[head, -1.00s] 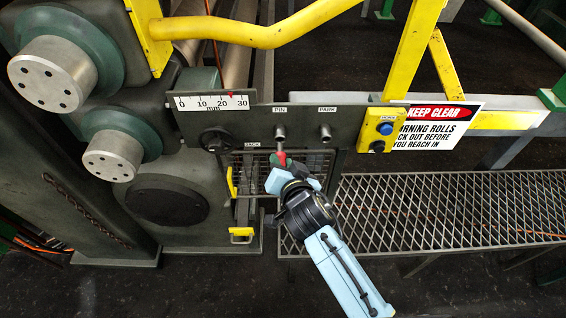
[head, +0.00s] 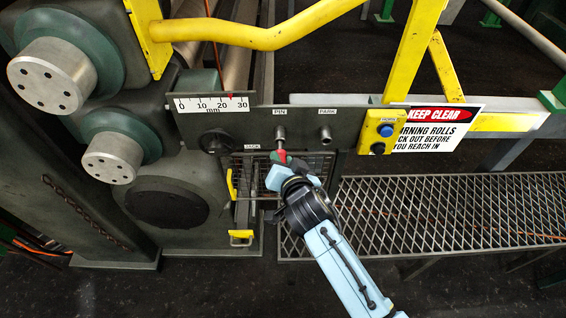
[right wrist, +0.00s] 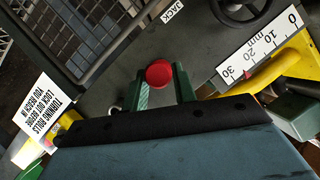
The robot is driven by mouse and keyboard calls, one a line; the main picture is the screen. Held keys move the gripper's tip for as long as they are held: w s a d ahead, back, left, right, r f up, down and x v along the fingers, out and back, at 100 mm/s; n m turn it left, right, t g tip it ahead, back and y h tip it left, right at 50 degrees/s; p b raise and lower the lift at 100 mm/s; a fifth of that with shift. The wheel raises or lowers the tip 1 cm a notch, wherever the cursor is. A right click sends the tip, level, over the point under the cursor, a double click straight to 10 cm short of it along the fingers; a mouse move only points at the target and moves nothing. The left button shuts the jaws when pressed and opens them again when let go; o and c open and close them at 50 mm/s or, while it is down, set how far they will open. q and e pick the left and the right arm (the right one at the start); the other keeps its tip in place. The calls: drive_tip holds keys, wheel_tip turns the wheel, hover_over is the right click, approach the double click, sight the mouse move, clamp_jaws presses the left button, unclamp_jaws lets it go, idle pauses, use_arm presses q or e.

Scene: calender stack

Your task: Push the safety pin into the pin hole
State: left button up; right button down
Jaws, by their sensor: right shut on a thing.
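The safety pin shows its red head (head: 281,156) in the head view, just below and in front of the metal PIN hole fitting (head: 280,133) on the grey panel. A short pale length of shaft shows between head and fitting. I cannot tell how deep the tip sits. My right gripper (head: 282,163) is shut on the pin at its red head. In the right wrist view the round red head (right wrist: 159,74) sits between the green fingers, and the shaft and hole are hidden behind it. My left gripper is not in view.
The PARK fitting (head: 325,134) is empty, right of PIN. A millimetre scale (head: 212,103) and black handwheel (head: 216,141) are at left. A yellow box with a blue button (head: 386,129) stands at right. A wire guard (head: 300,164) lies below the panel.

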sight(284, 155)
drive_tip(key=shift+w+b, duration=0.4)
drive_tip(key=shift+w, duration=1.3)
drive_tip(key=c, duration=0.8)
unclamp_jaws()
drive_tip(key=shift+o, duration=0.2)
drive_tip(key=shift+s, duration=0.15)
drive_tip(key=shift+s+p, duration=0.6)
drive_tip(key=shift+s, duration=0.6)
drive_tip(key=s+p, duration=0.1)
drive_tip(key=s, duration=0.3)
drive_tip(key=shift+s, duration=0.15)
